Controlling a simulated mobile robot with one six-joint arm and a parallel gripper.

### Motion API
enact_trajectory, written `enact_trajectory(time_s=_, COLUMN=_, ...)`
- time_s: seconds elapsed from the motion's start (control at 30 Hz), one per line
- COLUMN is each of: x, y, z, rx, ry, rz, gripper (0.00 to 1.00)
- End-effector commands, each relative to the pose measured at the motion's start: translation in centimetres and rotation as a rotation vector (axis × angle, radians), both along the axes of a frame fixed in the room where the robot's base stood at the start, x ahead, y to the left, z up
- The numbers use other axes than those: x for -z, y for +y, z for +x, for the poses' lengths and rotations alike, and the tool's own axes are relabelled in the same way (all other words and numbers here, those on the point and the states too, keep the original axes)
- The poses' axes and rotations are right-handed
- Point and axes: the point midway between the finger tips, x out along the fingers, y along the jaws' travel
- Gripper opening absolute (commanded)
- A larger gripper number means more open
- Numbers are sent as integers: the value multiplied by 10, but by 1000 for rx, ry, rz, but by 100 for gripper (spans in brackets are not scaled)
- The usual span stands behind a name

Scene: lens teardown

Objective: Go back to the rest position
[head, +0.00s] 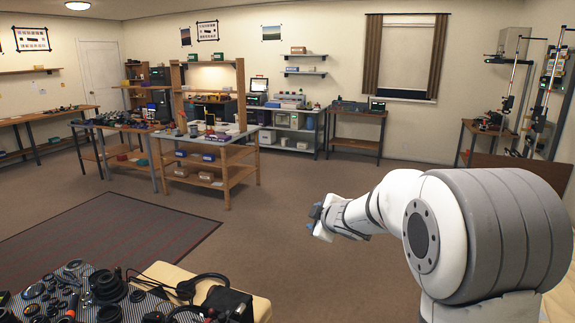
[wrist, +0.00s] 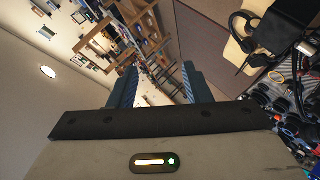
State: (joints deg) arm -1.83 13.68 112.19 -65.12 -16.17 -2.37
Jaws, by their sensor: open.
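My gripper (head: 319,218) is held out in mid-air to the right of the near table in the head view, over open carpet. In the wrist view my gripper (wrist: 160,88) shows its two dark blue-grey fingers spread apart, with nothing between them. The picture from the wrist is turned on its side. My white and grey arm fills the right of the head view and is bent, with the gripper end pointing left.
A near table with a striped mat (head: 135,308) holds lens parts, tools and black headphones (head: 200,285) at bottom left. A wooden workbench (head: 215,165) stands farther back. A dark rug (head: 110,235) lies on the carpet. The floor between is clear.

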Motion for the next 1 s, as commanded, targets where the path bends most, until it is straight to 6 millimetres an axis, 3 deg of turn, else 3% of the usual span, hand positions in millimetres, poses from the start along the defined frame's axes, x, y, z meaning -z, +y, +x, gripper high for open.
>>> enact_trajectory(time_s=0.03, x=-14, y=-19, z=-17, rx=109, ry=16, rz=24, gripper=44)
enact_trajectory(time_s=0.1, x=-22, y=-44, z=-45, rx=267, ry=61, rz=64, gripper=44)
enact_trajectory(time_s=0.17, x=-25, y=-64, z=-73, rx=394, ry=110, rz=105, gripper=44)
enact_trajectory(time_s=0.3, x=-20, y=-96, z=-152, rx=670, ry=255, rz=216, gripper=44)
enact_trajectory(time_s=0.43, x=-2, y=-105, z=-235, rx=878, ry=437, rz=333, gripper=44)
enact_trajectory(time_s=0.6, x=23, y=-92, z=-328, rx=1044, ry=674, rz=466, gripper=44)
enact_trajectory(time_s=0.7, x=32, y=-81, z=-362, rx=1089, ry=777, rz=515, gripper=44)
enact_trajectory(time_s=0.8, x=37, y=-76, z=-380, rx=1109, ry=833, rz=543, gripper=44)
enact_trajectory(time_s=1.0, x=38, y=-74, z=-384, rx=1114, ry=848, rz=547, gripper=44)
